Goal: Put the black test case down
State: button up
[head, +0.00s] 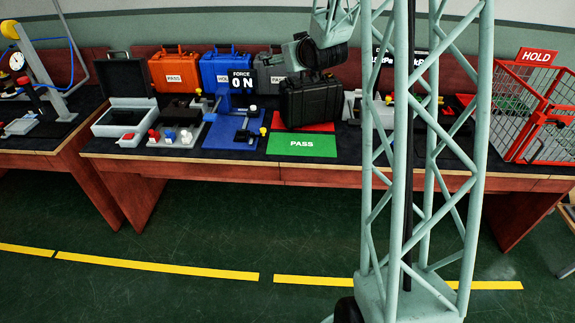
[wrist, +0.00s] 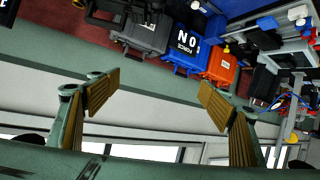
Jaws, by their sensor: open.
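The black test case (head: 310,101) stands upright, handle up, at the red pad (head: 318,127) behind the green PASS pad (head: 302,145) on the bench. It covers part of the red pad. A dark case part at the top edge of the wrist view (wrist: 128,14) may be the same case. My gripper (wrist: 157,95) is open, with nothing between its two ribbed finger pads. In the head view the end of my arm is just above the case; its fingertips are hard to make out there.
Behind stand an orange case (head: 174,72), a blue case (head: 222,70) and a grey case (head: 270,72). A blue force gauge stand (head: 236,118) is left of the black case. A red HOLD cage (head: 535,115) stands at the right. My lattice column hides part of the bench.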

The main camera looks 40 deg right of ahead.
jog(key=s+a+r+g, duration=0.1)
jog(key=s+a+r, duration=0.3)
jog(key=s+a, duration=0.35)
jog(key=s+a+r+g+y, duration=0.1)
jog(key=s+a+r+g, duration=0.15)
jog(key=s+a, duration=0.45)
jog(key=s+a+r+g, duration=0.1)
jog(key=s+a+r, duration=0.3)
jog(key=s+a, duration=0.3)
jog(key=s+a+g+y, duration=0.1)
jog(key=s+a, duration=0.5)
jog(key=s, duration=0.5)
jog(key=s+a+n+g+y, duration=0.1)
jog(key=s+a+g, duration=0.1)
jog(key=s+a, duration=0.4)
jog(key=s+a+n+g+y, duration=0.1)
jog(key=s+a, duration=0.4)
jog(key=s, duration=1.2)
jog(key=shift+a+f, duration=0.15)
jog(key=shift+a, duration=0.25)
